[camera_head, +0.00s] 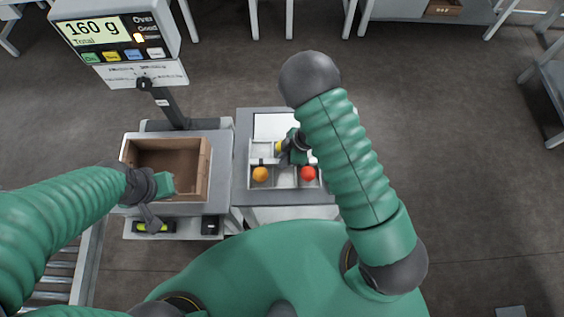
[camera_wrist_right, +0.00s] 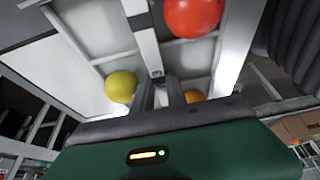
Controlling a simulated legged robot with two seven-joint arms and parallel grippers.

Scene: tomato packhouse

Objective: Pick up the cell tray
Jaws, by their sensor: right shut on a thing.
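The cell tray (camera_head: 251,161) is white with divided cells, on or just over the grey stand right of the scale. An orange tomato (camera_head: 260,174), a red tomato (camera_head: 308,173) and a yellow tomato (camera_head: 279,146) sit in separate cells. My right gripper (camera_head: 284,160) is over the tray's middle. In the right wrist view its fingers (camera_wrist_right: 170,92) are shut on the tray's white middle bar (camera_wrist_right: 146,42), between the yellow and orange tomatoes. I cannot tell whether the tray is raised. My left gripper (camera_head: 150,203) is at the brown box's left front; its fingers are unclear.
The open brown box (camera_head: 205,170) sits on the scale plate (camera_head: 222,165). The scale display (camera_head: 95,32) reads 160 g. A white panel (camera_head: 276,125) lies behind the tray. A roller conveyor (camera_head: 62,280) is at the lower left.

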